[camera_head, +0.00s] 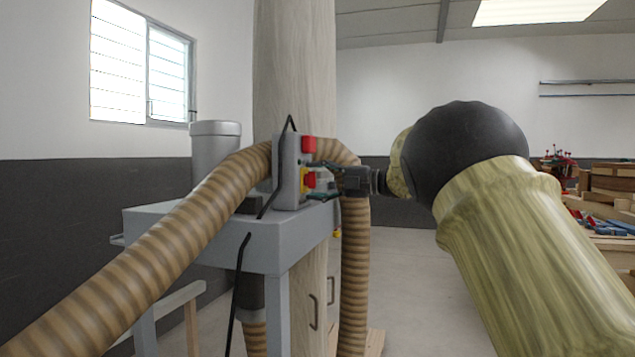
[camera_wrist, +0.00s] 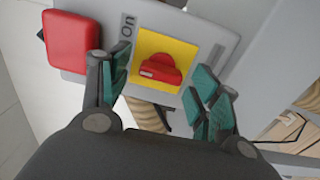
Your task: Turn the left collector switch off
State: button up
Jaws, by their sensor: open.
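A grey switch box (camera_head: 287,176) stands upright on the grey collector's flat top. It carries a red square block (camera_head: 309,144) and, lower, a yellow plate (camera_head: 309,181) with a red knob. In the wrist view the red knob (camera_wrist: 160,69) sits on the yellow plate (camera_wrist: 184,52) beside the word "On", with the red block (camera_wrist: 72,40) to the left. My gripper (camera_head: 318,181) is close in front of the knob. Its open fingers show in the wrist view (camera_wrist: 162,82), one on each side of the yellow plate, with nothing held. Whether they touch the panel, I cannot tell.
A thick brown ribbed hose (camera_head: 150,262) crosses the left foreground, and another hose (camera_head: 355,270) hangs below my gripper. A wooden cabinet (camera_head: 294,60) stands behind the box. A workbench with clutter (camera_head: 610,205) is at the far right. Open floor lies behind the arm.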

jog(key=v, duration=1.2)
